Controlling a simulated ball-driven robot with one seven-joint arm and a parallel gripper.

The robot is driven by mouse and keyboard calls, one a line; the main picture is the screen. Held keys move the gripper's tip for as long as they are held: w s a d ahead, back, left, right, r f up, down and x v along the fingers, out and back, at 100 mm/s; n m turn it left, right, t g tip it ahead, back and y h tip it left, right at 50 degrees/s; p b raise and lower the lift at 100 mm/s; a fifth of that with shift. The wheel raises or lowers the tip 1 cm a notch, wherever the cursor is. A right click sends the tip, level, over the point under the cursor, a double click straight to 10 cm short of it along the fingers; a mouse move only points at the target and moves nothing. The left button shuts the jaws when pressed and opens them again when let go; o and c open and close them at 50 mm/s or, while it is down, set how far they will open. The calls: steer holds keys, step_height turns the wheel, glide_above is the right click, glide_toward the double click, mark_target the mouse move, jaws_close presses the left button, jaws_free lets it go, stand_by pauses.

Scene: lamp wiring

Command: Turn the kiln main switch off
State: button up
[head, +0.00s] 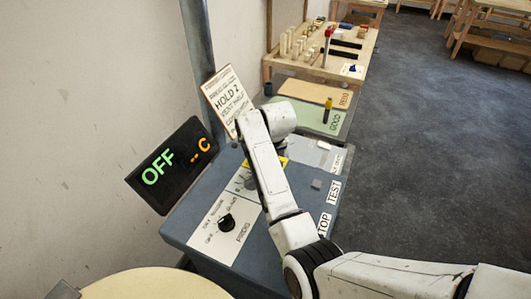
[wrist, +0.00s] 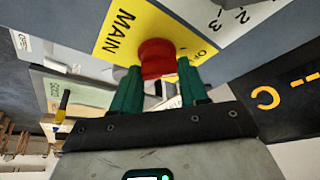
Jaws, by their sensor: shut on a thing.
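The kiln main switch is a red knob (wrist: 157,52) on a yellow plate (wrist: 118,36) marked MAIN in the wrist view. My gripper (wrist: 158,68) has its two green fingers on either side of the knob, shut on it. Lettering beginning "O" shows on the plate to the right of the knob, partly covered by a finger. In the head view only a bit of the yellow plate (head: 283,161) shows; my arm hides the knob and fingers. The black display (head: 168,165) reads a green OFF and orange dashes with C.
The blue-grey kiln panel (head: 275,245) carries a black dial (head: 226,223) and labels TEST (head: 334,192) and STOP. A HOLD 2 sign (head: 226,98) stands by a post (head: 199,60). Behind are a green GOOD mat (head: 318,117) and a wooden bench (head: 350,70). Open floor lies right.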

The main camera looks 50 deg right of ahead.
steer(key=shift+w, duration=0.1)
steer(key=o, duration=1.1)
steer(key=shift+c, duration=0.2)
steer(key=b+v, duration=0.1)
steer(key=v, duration=1)
steer(key=shift+b, duration=0.35)
steer(key=shift+f, duration=0.15)
